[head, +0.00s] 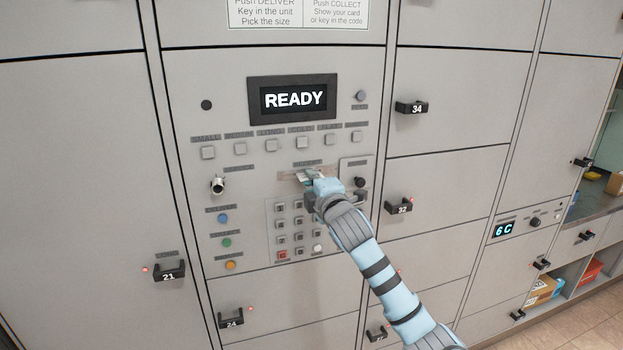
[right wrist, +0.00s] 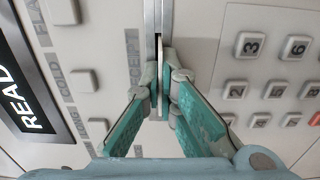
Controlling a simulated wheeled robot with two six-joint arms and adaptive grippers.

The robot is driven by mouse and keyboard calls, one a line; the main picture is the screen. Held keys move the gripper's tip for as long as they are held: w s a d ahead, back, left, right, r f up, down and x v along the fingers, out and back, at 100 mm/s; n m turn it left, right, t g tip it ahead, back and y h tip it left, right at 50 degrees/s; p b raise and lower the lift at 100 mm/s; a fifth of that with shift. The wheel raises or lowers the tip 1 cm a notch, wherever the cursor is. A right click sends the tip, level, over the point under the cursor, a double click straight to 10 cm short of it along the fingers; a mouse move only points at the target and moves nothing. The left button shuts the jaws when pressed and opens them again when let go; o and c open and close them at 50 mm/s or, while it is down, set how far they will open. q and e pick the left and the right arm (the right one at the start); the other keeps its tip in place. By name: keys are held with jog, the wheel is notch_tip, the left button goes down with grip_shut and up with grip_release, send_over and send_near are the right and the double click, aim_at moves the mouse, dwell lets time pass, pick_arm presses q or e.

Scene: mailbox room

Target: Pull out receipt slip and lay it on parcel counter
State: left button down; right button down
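The receipt slip (head: 304,177) is a small pale piece at the receipt slot (head: 316,171) in the grey locker panel. In the right wrist view the slip (right wrist: 157,46) is a thin pale edge in line with the slot. My right gripper (head: 311,180) is at the slot, its teal fingers (right wrist: 161,80) drawn together around the slip's outer end. The fingers hide most of the slip. The parcel counter (head: 592,203) seems to be the dark surface in the recess at the far right. My left gripper is not in view.
A keypad (head: 291,228) lies just below the slot, and a READY screen (head: 292,99) above it. Locker handles (head: 399,205) stick out to the right. A brown box (head: 616,183) and a small yellow thing (head: 593,176) stand on the counter. Boxes fill shelves below.

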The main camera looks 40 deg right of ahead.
jog(key=p+v, duration=0.2)
jog(key=v, duration=0.7)
dwell(0.5)
dwell(0.4)
